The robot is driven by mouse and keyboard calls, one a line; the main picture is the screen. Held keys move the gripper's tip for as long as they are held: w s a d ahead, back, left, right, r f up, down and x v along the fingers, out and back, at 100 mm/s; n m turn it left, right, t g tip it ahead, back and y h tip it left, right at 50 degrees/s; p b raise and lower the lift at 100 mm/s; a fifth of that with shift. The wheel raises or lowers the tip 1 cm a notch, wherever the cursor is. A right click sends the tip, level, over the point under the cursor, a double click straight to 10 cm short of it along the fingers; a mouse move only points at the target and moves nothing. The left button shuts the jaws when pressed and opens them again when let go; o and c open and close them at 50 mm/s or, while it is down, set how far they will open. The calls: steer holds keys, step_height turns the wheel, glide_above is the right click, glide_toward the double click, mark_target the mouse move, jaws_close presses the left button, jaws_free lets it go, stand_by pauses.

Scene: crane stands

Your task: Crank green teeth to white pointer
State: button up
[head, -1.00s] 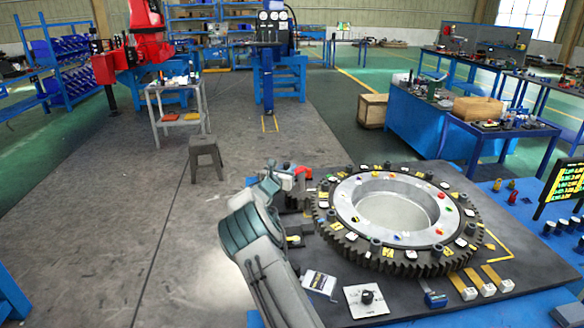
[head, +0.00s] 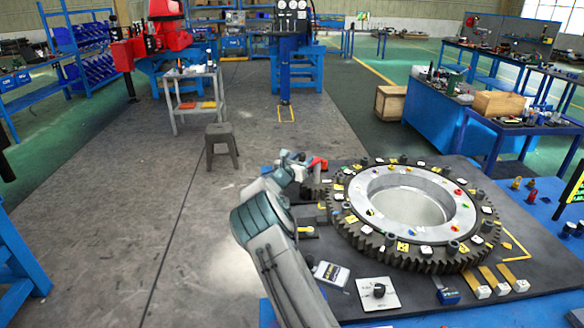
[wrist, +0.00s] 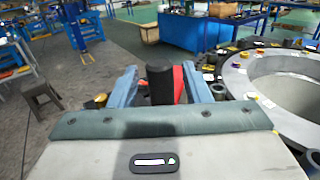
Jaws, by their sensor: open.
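A large dark toothed ring (head: 372,243) with a pale metal inner rim (head: 440,234) lies on a dark plate. Coloured and white markers dot its top. I cannot pick out green teeth or a white pointer for certain. My gripper (head: 300,160) is at the ring's far left side, next to a red part (head: 318,163). In the wrist view my gripper (wrist: 160,80) is open, with its blue-grey fingers on either side of an upright black cylindrical handle (wrist: 160,86). The red part (wrist: 180,84) shows behind the handle. Whether the fingers touch the handle is unclear.
A grey stool (head: 221,146) stands on open floor at the left.

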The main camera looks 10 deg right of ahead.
steer(key=b+v, duration=0.4)
steer(key=v, duration=0.9)
steer(key=shift+s+a, duration=0.2)
steer(key=shift+a, duration=0.05)
